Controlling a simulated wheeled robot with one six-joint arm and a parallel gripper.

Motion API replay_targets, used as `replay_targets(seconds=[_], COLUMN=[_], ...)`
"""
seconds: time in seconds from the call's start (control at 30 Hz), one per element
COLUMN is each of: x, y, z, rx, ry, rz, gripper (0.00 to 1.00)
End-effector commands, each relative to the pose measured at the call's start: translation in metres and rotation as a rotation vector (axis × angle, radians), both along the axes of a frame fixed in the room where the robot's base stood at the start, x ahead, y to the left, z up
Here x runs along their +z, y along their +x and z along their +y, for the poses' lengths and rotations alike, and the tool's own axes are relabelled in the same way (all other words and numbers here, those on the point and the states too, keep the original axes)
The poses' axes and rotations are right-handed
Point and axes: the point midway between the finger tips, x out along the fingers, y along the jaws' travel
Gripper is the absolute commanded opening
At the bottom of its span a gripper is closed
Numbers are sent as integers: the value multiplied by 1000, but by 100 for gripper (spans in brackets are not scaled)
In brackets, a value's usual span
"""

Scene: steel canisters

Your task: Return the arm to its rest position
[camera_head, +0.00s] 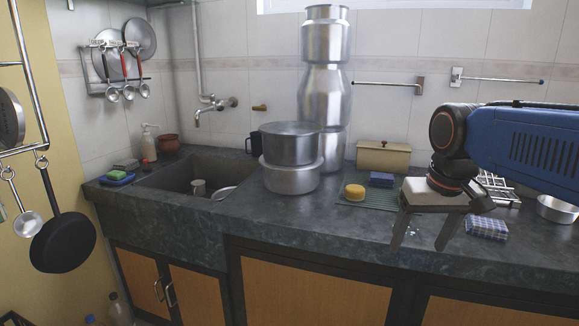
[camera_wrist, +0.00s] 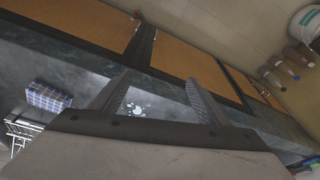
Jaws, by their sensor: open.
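My gripper (camera_head: 420,246) hangs at the end of my blue arm (camera_head: 530,145), on the right side of the head view. Its two fingers point down and stand apart, with nothing between them. In the wrist view my gripper (camera_wrist: 160,82) is also open and empty, with the dark counter and wooden cabinet doors (camera_wrist: 180,55) beyond the fingers.
A folded checked cloth (camera_head: 487,228) lies right of my gripper, near a wire rack (camera_head: 497,188) and a steel bowl (camera_head: 557,209). Left are a yellow sponge (camera_head: 355,192) on a green mat (camera_head: 352,207), stacked steel pots (camera_head: 291,178) and the sink (camera_head: 172,180).

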Motion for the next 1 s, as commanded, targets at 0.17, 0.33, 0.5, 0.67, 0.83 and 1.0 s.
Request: replay_targets(seconds=[0.17,0.33,0.5,0.67,0.83,1.0], x=[-38,-78,-112,-128,-131,-130], y=[-47,-87,-115,-127,-129,-129], z=[-8,-14,-17,-18,-18,-18], rx=[7,12,17,19,20,20], ry=[-4,-9,-16,-19,-20,-20], rz=[-57,-110,-150,-170,-173,-172], gripper=[69,69,69,69,69,69])
